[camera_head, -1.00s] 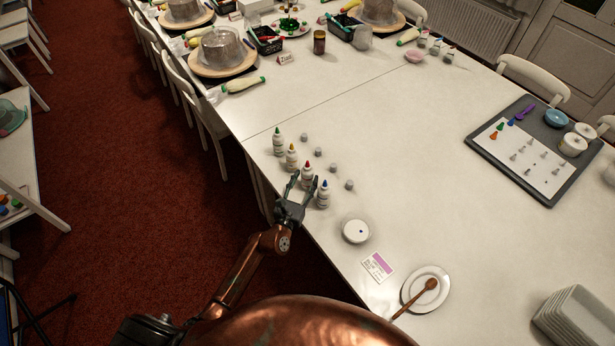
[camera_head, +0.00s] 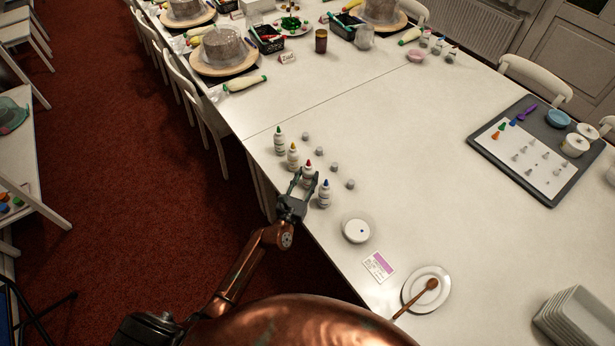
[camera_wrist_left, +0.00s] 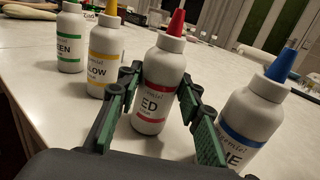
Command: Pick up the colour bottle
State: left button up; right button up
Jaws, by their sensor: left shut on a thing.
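The colour bottles stand in a row along the table's left edge: green-tipped (camera_head: 279,143), yellow-tipped (camera_head: 293,156), red-tipped (camera_head: 308,167) and blue-tipped (camera_head: 324,194). In the left wrist view the red-tipped bottle (camera_wrist_left: 158,85) stands upright between the fingers, its label partly reading "ED". My left gripper (camera_head: 304,178) is shut on it; it also shows in the left wrist view (camera_wrist_left: 160,112). The blue bottle (camera_wrist_left: 255,112) is just right of the fingers, the yellow bottle (camera_wrist_left: 104,58) just left, and the green bottle (camera_wrist_left: 69,38) beyond. My right gripper is not in view.
Several small grey caps (camera_head: 332,167) stand right of the bottles. A white round tub (camera_head: 356,229), a card (camera_head: 379,266) and a plate (camera_head: 440,296) with a wooden spoon are nearer. A dark tray (camera_head: 563,189) lies at right. The table middle is clear.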

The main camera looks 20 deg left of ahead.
aim_at(307, 171)
pick_arm(q)
jog(key=shift+r, duration=0.5)
notch_tip(307, 171, up, 2)
jog(key=shift+r+p, duration=0.25)
jog(key=shift+p, duration=0.3)
jog(key=s+r+p, duration=0.1)
jog(key=s+d+r, duration=0.1)
jog(key=s+r, duration=0.1)
jog(key=s+r+p, duration=0.1)
jog(key=r, duration=0.1)
jog(key=shift+s+d+r+p, duration=0.15)
jog(key=shift+s+d+p, duration=0.05)
jog(key=shift+d+p, duration=0.15)
jog(key=shift+o, duration=1.2)
jog(key=s+d+r+p, duration=0.1)
jog(key=s+d+r, duration=0.2)
jog(key=s, duration=0.4)
jog(key=shift+s+r+p, duration=0.3)
jog(key=shift+s, duration=0.1)
jog(key=shift+s+d+r, duration=0.15)
jog(key=shift+s+r, duration=0.05)
jog(key=shift+s, duration=0.3)
jog(key=shift+c, duration=1.1)
